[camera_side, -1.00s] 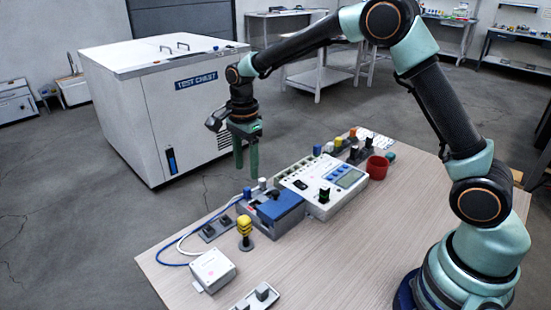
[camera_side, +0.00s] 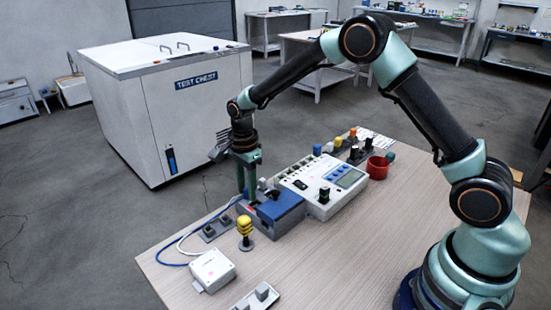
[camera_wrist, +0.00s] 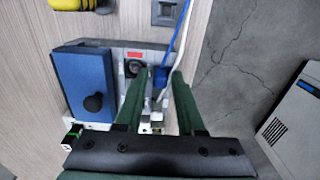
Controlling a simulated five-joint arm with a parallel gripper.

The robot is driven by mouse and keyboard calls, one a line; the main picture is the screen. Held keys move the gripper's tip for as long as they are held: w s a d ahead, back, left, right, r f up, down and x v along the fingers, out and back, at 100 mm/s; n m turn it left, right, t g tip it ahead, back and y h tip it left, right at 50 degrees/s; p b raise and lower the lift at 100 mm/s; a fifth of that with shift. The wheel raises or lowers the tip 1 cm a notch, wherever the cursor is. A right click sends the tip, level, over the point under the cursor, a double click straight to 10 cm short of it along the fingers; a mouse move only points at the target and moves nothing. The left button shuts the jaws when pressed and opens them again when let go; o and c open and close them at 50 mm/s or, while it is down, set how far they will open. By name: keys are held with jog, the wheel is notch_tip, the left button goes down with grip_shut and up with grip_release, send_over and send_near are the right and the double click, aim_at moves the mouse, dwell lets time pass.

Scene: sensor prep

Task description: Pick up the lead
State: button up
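The lead shows in the wrist view as a blue cable (camera_wrist: 176,42) beside a white cable. The blue cable ends in a blue plug (camera_wrist: 160,77), with pale connector parts just below it. In the side view the blue cable (camera_side: 190,235) curves over the left of the table to the blue-and-grey block (camera_side: 281,207). My gripper (camera_side: 247,190) points down at the block's left end. In the wrist view my gripper (camera_wrist: 156,80) is open, one green finger on each side of the blue plug. I see no clear contact with the plug. Its lower end is unclear.
A white meter unit (camera_side: 320,186) stands right of the block. A yellow-topped knob (camera_side: 244,226) and a white box (camera_side: 212,268) stand in front. A red cup (camera_side: 377,168) is farther right. The table's middle front (camera_side: 330,260) is clear.

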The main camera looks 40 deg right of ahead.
grip_shut()
notch_tip(320, 180, up, 19)
send_near(246, 188)
jog(key=a+f, duration=0.6)
jog(key=a, duration=0.1)
jog(key=shift+a+f, duration=0.1)
jog(key=shift+f, duration=1.5)
